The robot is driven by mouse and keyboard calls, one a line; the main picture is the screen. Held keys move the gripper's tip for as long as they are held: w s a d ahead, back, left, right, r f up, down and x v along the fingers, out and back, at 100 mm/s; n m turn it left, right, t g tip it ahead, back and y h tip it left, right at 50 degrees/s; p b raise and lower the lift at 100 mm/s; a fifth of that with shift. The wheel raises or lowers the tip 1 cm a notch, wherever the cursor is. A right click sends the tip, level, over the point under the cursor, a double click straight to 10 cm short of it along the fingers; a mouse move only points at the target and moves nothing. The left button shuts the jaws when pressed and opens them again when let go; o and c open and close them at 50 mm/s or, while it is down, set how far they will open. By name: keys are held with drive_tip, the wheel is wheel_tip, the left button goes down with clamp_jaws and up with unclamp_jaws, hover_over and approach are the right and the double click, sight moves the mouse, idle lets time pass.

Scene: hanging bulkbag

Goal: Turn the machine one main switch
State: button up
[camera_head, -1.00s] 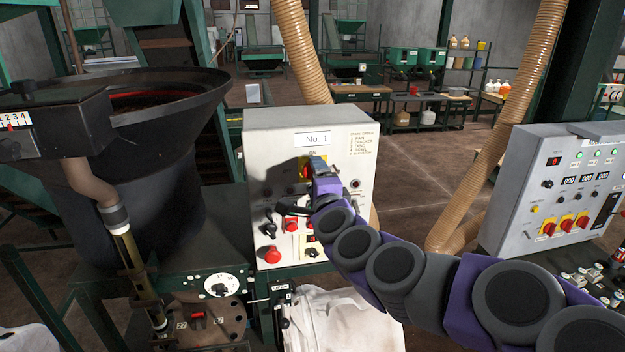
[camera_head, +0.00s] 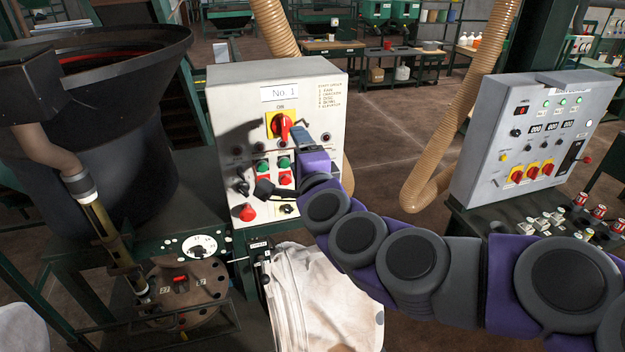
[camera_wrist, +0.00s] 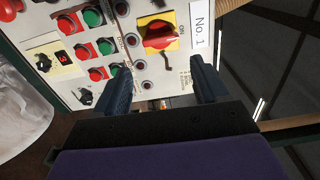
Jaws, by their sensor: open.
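The machine one panel (camera_head: 228,97) is a pale box marked "No. 1" at the centre left of the head view. Its main switch (camera_head: 281,126) is a red rotary handle on a yellow plate under that label, and its knob looks tilted. It also shows in the wrist view (camera_wrist: 159,36), above and between my fingers. My gripper (camera_head: 303,139) is in front of the panel, just right of and below the switch. In the wrist view my gripper (camera_wrist: 161,85) is open, with nothing between its fingers. Whether a finger touches the switch I cannot tell.
Below the switch are green buttons (camera_head: 284,162), red buttons (camera_head: 285,178), a black selector and a red emergency knob (camera_head: 247,212). A second grey panel (camera_head: 490,130) stands to the right. A white bulk bag (camera_head: 330,300) hangs below, and a dark hopper (camera_head: 110,130) is at left.

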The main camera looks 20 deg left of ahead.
drive_tip(key=b+v, duration=0.3)
drive_tip(key=v, duration=0.5)
drive_tip(key=shift+s+d+f, duration=0.15)
drive_tip(key=shift+s+d, duration=0.05)
drive_tip(key=shift+f, duration=0.1)
